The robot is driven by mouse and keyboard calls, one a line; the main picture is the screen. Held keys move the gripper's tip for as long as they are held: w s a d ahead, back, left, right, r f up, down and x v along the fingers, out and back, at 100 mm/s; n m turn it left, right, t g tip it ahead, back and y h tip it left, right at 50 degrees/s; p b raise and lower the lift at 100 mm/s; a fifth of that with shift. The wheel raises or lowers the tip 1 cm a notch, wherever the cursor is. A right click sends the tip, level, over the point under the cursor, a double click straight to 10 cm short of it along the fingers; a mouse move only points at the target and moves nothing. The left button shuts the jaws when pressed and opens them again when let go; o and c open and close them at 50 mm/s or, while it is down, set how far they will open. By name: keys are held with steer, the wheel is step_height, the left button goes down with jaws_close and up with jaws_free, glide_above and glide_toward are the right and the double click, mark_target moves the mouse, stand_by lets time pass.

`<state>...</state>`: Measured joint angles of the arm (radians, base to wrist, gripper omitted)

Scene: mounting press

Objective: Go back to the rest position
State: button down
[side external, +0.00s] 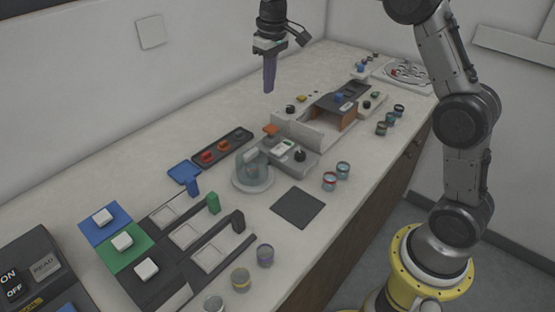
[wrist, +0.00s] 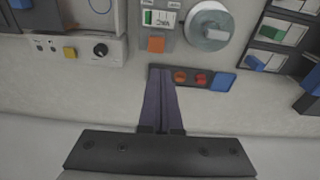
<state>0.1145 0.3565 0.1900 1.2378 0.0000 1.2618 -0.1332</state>
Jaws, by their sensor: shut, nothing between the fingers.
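My gripper (side external: 268,90) hangs pointing down above the back part of the bench, well clear of the things on it. Its purple-grey fingers are together with nothing between them. The press (side external: 345,103), a grey unit with an orange-brown front, stands on the bench to the right of my gripper in the side view. No marker for a rest position shows.
A round clear-covered device (side external: 252,172) and a grey control box (side external: 290,154) stand mid-bench. Several small jars (side external: 330,181) line the front edge. The air around my gripper is free; the wall is behind.

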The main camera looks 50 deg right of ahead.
steer(key=s+a+r+t, duration=0.2)
steer(key=s+r, duration=0.4)
steer(key=s, duration=0.3)
steer(key=s+a+r+t, duration=0.1)
steer(key=s+a+r, duration=0.3)
steer(key=s, duration=0.6)
steer(key=s+f+t, duration=0.1)
steer(key=s+f, duration=0.8)
steer(key=s, duration=0.5)
steer(key=shift+d+t, duration=0.15)
steer(key=shift+t, duration=0.15)
